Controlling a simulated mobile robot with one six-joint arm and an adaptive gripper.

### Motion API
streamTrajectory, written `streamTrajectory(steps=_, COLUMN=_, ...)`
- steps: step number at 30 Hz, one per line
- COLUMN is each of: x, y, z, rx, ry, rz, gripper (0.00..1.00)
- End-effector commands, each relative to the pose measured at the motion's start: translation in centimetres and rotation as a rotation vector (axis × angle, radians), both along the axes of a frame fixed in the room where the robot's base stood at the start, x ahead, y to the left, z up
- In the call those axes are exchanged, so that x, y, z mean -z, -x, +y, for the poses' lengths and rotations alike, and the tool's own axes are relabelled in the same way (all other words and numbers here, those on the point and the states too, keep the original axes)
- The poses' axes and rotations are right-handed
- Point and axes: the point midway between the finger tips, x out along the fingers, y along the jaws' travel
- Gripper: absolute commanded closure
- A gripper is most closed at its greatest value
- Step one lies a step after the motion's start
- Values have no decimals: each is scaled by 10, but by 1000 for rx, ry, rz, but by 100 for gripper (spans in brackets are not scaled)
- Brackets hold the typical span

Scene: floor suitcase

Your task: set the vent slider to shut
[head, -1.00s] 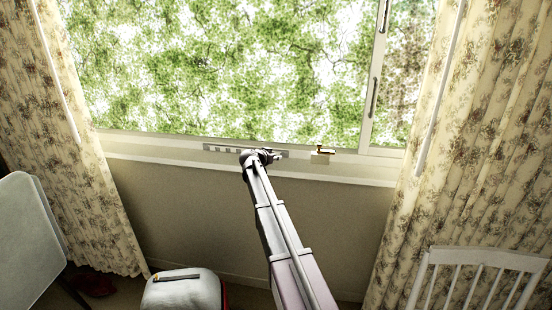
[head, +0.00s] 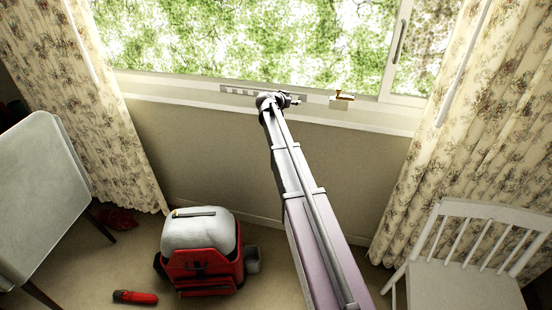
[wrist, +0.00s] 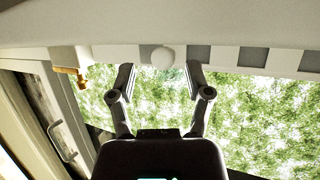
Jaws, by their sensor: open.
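The vent (head: 237,91) is a long strip with a row of slots on the window's lower frame in the head view. In the wrist view it shows as a band of white and grey squares (wrist: 225,56) along the top. A round pale knob (wrist: 162,57) sits on that band. My gripper (wrist: 160,70) is open, with one finger on each side of the knob in that view; I cannot tell whether either finger touches it. In the head view my gripper (head: 287,99) is at the vent's right part and hides some of it.
A brass latch (head: 343,95) sits on the frame right of the vent. A window handle (head: 399,42) is further right. Floral curtains (head: 108,130) hang at both sides.

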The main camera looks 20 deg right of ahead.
Motion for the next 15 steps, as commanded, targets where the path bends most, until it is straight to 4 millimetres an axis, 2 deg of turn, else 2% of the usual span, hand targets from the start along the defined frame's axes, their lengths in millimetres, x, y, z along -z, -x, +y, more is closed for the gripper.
streamTrajectory(steps=15, x=-31, y=38, z=56, rx=-2, ry=0, rz=0, gripper=35)
